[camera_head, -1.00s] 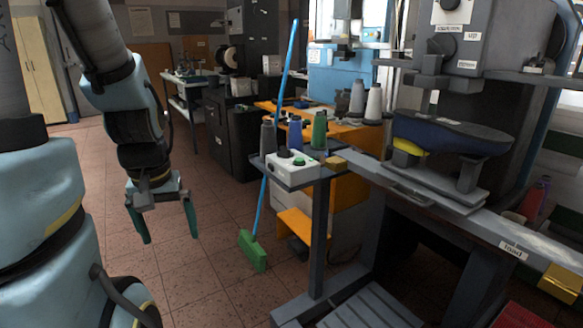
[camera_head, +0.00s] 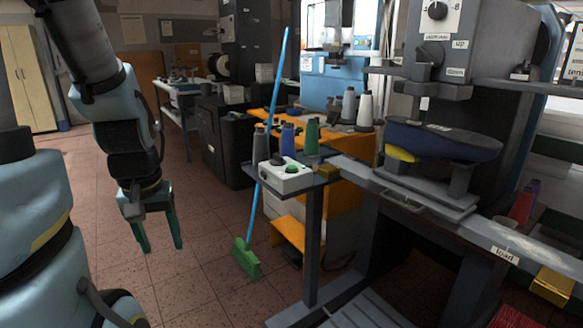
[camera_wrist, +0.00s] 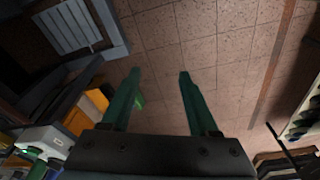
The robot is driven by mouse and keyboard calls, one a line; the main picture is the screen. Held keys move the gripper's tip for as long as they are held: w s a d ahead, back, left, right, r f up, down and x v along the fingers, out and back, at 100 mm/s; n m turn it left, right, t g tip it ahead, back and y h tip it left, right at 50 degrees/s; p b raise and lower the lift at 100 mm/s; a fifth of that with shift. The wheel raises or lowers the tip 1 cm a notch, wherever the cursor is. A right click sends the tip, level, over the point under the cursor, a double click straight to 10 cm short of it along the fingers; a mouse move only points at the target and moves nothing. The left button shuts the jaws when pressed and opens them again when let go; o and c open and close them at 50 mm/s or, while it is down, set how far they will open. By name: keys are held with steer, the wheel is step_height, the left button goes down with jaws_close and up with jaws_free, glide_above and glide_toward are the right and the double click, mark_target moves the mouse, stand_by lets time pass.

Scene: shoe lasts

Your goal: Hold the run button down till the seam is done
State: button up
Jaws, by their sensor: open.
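A small pale control box (camera_head: 285,177) stands on a grey shelf at the side of the machine. On its top are a green button (camera_head: 291,168) and a dark knob or button (camera_head: 277,160). Which is the run button cannot be read. The box also shows at the lower left of the wrist view (camera_wrist: 45,137). My gripper (camera_head: 162,248) hangs left of the box and lower in the picture, over the floor, pointing down. Its two green fingers are apart and empty in the wrist view (camera_wrist: 160,72). A dark blue shoe form (camera_head: 445,141) sits on the machine.
Several thread spools (camera_head: 311,137) stand behind the box. A blue-handled green broom (camera_head: 246,260) leans beside the shelf. The shelf post (camera_head: 313,245) and orange cabinet (camera_head: 290,231) stand below. Tiled floor (camera_head: 195,285) around my gripper is clear.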

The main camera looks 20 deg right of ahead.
jaws_close()
stand_by(1.2)
